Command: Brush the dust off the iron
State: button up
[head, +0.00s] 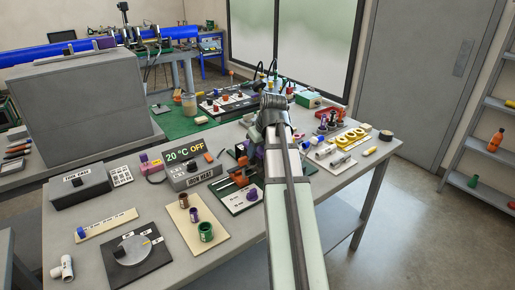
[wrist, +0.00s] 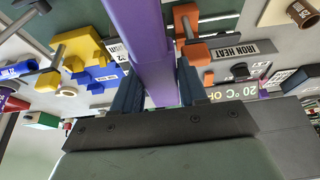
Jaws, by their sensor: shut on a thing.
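My gripper (wrist: 158,88) is shut on a long purple bar-shaped thing (wrist: 138,30), which runs up out of the wrist view. Its far end is out of sight, so I cannot tell whether it has bristles. In the head view my arm hides most of the gripper. An orange piece with a grey rod (wrist: 190,22) is close beside the purple thing in the wrist view. Orange parts (head: 240,178) also show left of my arm in the head view. I cannot tell for sure which part is the iron, and no dust can be made out.
The iron heat box (head: 188,168) reads 20 °C OFF. A dial plate (head: 135,252), a board with coloured sockets (head: 190,222) and a dark case (head: 80,188) stand to the left. Yellow rings (head: 348,138) lie right of my arm. The table's front right corner is clear.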

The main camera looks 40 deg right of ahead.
jog(key=shift+f, duration=0.35)
jog(key=shift+d, duration=0.1)
jog(key=shift+d, duration=0.45)
jog(key=shift+d+r, duration=0.15)
jog(key=shift+d, duration=0.8)
grip_shut()
jog(key=shift+c, duration=0.9)
grip_release()
jog(key=shift+d+r, duration=0.1)
jog(key=shift+d, duration=1.75)
grip_shut()
jog(key=shift+f, duration=0.2)
jog(key=shift+a, duration=0.15)
